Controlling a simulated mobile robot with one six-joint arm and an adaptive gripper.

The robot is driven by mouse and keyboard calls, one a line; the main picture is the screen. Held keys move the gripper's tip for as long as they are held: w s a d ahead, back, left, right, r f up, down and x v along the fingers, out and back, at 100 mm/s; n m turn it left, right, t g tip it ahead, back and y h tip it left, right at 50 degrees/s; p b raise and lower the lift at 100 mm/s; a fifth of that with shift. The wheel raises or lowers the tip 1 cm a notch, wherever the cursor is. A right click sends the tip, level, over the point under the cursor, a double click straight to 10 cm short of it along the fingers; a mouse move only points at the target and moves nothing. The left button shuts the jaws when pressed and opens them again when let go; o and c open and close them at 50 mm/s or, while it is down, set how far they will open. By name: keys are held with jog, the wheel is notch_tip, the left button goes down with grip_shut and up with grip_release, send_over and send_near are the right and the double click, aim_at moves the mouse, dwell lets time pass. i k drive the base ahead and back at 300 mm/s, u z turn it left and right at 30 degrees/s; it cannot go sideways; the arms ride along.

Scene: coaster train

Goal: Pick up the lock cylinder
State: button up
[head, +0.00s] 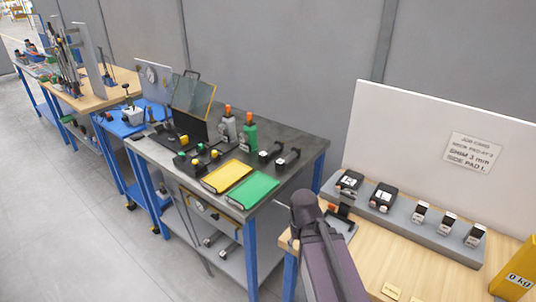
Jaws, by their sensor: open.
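I cannot tell for certain which thing is the lock cylinder. Several small silver pieces with black tops, one of them here (420,212), stand in a row on a grey raised strip (400,222) on the right-hand wooden table. Two larger black devices with white faces, one of them here (383,197), stand at the strip's left end. My arm rises from the bottom middle and covers part of the table's left edge. My gripper cannot be made out; a small dark and orange item beside the arm is too small to identify.
A dark-topped bench (300,150) with blue legs holds a yellow tray (227,176), a green tray (252,189) and bottles with orange caps. A white panel (425,130) stands behind the wooden table (440,270). A yellow weight (516,270) sits at right. Floor at left is clear.

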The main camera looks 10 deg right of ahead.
aim_at(263, 156)
jog(key=k, duration=1.25)
jog(key=u, duration=0.6)
jog(key=i, duration=1.85)
jog(key=z, duration=0.7)
jog(key=i, duration=0.55)
jog(key=z, duration=0.25)
